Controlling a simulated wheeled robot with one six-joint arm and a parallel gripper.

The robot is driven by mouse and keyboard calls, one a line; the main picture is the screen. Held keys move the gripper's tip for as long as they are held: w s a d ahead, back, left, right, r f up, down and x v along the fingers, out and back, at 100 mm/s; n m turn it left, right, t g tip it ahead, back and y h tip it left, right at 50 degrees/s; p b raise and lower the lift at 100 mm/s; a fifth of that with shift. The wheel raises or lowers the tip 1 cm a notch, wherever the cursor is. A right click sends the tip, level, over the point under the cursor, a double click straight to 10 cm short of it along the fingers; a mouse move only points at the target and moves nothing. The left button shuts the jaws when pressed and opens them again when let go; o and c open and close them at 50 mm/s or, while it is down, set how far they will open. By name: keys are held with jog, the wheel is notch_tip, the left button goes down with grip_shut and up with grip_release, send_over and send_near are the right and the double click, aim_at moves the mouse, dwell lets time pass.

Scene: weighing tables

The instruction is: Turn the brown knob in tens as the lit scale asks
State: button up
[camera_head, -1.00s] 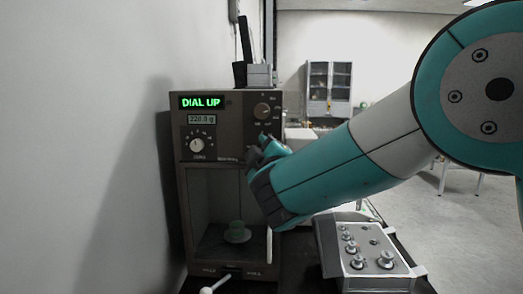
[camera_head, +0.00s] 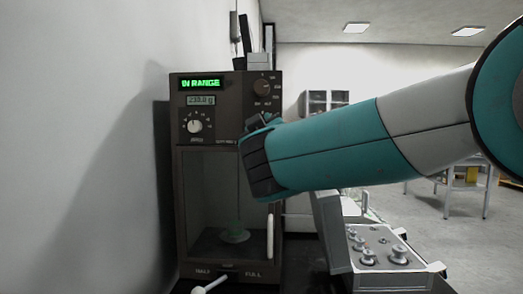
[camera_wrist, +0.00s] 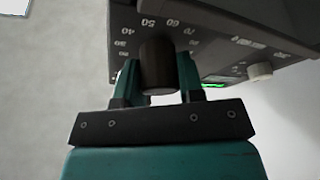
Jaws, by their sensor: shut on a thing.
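The brown knob (camera_wrist: 158,66) is between the two fingers of my gripper (camera_wrist: 159,84) in the wrist view, and the gripper is shut on it. Numbers from about 30 to 80 ring the knob. In the head view my gripper (camera_head: 261,122) is against the right of the scale's front panel and hides this knob. The dark brown scale (camera_head: 217,111) has a lit green display (camera_head: 202,83) reading IN RANGE. Below it a small readout (camera_head: 201,100) shows about 230 g.
A white knob (camera_head: 194,127) with a number ring is at the panel's left, and another brown knob (camera_head: 262,87) is at its upper right. A green object on a pan (camera_head: 234,236) stands in the chamber. A grey weight box (camera_head: 370,259) is at the right.

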jog(key=shift+m+h+b, duration=0.4)
jog(key=shift+m+b, duration=0.15)
jog(key=shift+m, duration=0.05)
jog(key=o, duration=0.9)
jog(key=shift+o, duration=0.2)
jog(key=b+v, duration=0.5)
jog(key=v, duration=1.2)
jog(key=shift+f+b, duration=0.35)
jog(key=shift+b, duration=0.05)
jog(key=shift+s, duration=0.1)
